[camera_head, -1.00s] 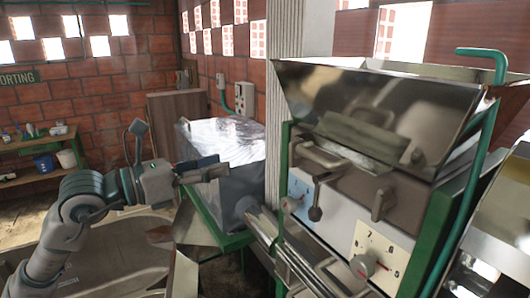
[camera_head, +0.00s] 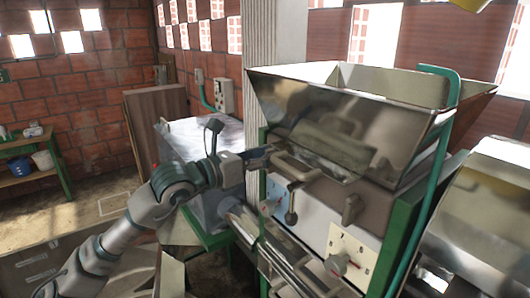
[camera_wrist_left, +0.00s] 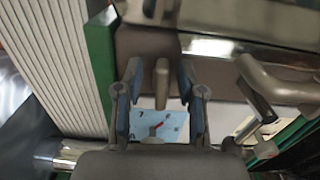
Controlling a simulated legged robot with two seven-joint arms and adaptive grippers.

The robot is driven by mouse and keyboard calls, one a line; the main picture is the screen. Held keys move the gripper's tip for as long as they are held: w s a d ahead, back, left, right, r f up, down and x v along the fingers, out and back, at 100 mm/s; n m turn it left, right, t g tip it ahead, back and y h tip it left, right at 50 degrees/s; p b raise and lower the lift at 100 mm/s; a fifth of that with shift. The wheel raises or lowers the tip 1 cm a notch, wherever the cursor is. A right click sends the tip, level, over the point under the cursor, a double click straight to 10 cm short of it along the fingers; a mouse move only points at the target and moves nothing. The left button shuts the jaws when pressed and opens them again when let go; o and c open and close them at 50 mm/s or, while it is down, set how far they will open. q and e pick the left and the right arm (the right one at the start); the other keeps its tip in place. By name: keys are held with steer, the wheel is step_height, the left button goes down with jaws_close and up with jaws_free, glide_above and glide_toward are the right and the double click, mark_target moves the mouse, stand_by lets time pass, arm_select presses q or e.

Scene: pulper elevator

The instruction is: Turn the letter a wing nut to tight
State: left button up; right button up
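My left gripper (camera_head: 268,154) reaches the upper left front of the steel hopper machine (camera_head: 340,160). In the left wrist view the two fingers of the left gripper (camera_wrist_left: 160,82) are apart. A grey-brown, upright wing-nut-like piece (camera_wrist_left: 162,84) shows between them, with space on both sides, so no grip on it shows. A similar wing nut (camera_head: 352,208) sits further right on the machine front. No letter "a" can be read on either. My right gripper is in neither view.
A blue dial plate with a red pointer (camera_wrist_left: 158,127) lies below the fingers. A green post (camera_wrist_left: 101,50) stands close on the left.

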arm_select(q)
jaws_close()
steer(key=shift+d+f+m+b, duration=0.15)
steer(key=shift+m+b, duration=0.35)
steer(key=shift+b, duration=0.2)
jaws_free()
